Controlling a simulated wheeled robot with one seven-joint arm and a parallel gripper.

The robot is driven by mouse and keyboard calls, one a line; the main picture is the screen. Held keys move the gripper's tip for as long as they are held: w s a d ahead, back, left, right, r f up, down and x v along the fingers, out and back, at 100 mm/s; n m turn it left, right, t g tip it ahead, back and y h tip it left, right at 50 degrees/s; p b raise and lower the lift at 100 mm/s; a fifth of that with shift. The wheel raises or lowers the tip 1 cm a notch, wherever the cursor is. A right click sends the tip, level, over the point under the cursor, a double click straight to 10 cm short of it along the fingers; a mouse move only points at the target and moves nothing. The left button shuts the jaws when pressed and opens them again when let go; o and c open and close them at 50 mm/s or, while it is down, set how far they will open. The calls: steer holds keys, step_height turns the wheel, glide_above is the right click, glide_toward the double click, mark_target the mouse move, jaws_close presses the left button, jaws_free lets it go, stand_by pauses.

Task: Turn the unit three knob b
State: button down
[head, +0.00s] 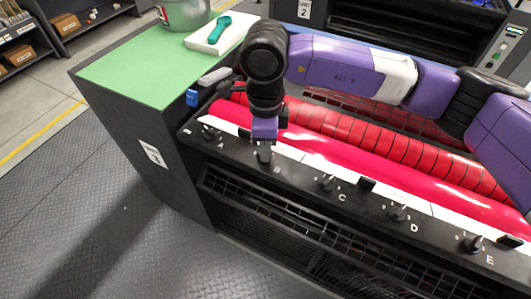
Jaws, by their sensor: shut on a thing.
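The unit three (215,195) is a dark machine with a "unit 3" label on its left end and a row of black knobs along its front ledge. Knob b (264,155) is the second from the left, with a letter B beside it. My gripper (264,145) points down over this knob from above and is shut on it. The jaws cover the knob's upper part, so its pointer and setting cannot be read.
Knob A (209,133) is left of my gripper; knobs C (328,183), D (398,213) and E (472,243) run to the right. Red rollers (350,130) lie behind the ledge. A green top (135,65) holds a metal can (185,14) and a white tray with a teal tool (219,29).

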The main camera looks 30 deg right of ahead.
steer(key=shift+m+b, duration=0.7)
steer(key=shift+m, duration=0.3)
steer(key=shift+r, duration=0.1)
steer(key=c, duration=1.5)
jaws_free()
steer(key=shift+r+b, duration=0.7)
steer(key=shift+r, duration=3.2)
